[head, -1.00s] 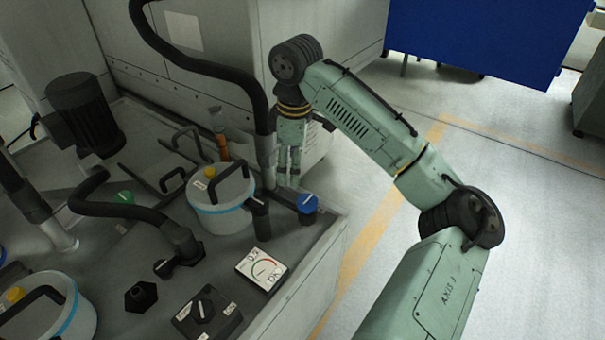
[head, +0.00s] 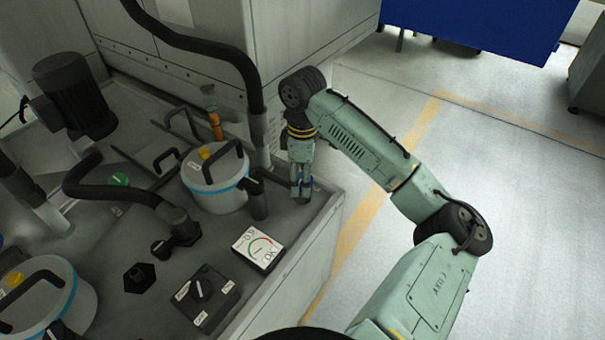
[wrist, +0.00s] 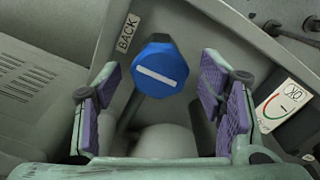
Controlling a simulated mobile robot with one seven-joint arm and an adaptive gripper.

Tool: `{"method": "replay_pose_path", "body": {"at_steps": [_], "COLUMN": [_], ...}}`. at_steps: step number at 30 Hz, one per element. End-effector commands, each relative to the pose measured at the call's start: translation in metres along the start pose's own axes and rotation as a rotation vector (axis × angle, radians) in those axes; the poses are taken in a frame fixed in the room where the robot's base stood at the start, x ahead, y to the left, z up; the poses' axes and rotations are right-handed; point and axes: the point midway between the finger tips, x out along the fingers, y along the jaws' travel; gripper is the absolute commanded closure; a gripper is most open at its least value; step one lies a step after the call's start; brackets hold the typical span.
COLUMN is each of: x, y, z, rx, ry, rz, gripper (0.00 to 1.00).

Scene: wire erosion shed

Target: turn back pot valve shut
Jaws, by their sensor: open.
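The back pot valve is a blue knob (wrist: 160,70) with a white bar across its top, beside a "BACK" label (wrist: 128,32) in the wrist view. The bar runs roughly from one finger towards the other. My gripper (head: 302,190) is open, with its purple-padded fingers (wrist: 160,85) on either side of the knob in the wrist view. Clear gaps show between pads and knob. In the head view my gripper is over the knob's spot at the tank top's right corner and hides most of it.
A white lidded pot (head: 216,185) with a blue band and black handle stands left of my gripper. A dial gauge (head: 258,249) and a black switch box (head: 205,298) sit nearer. A black hose and pipe (head: 259,130) rise close behind my gripper. The floor at right is clear.

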Motion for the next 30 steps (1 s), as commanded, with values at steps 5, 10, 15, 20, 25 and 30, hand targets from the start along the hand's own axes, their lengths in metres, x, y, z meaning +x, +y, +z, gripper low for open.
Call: {"method": "replay_pose_path", "body": {"at_steps": [5, 10, 15, 20, 25, 30], "x": [0.0001, -0.0001, -0.0001, -0.0002, -0.0002, -0.0004], "y": [0.0000, 0.0000, 0.0001, 0.0000, 0.0000, 0.0000], "z": [-0.0001, -0.0002, -0.0002, -0.0002, -0.0002, -0.0002], "rx": [0.000, 0.000, 0.000, 0.000, 0.000, 0.002], "ry": [0.000, 0.000, 0.000, 0.000, 0.000, 0.000], "rz": [0.000, 0.000, 0.000, 0.000, 0.000, 0.000], "gripper": [0.37, 0.48, 0.59, 0.70, 0.81, 0.85]}}
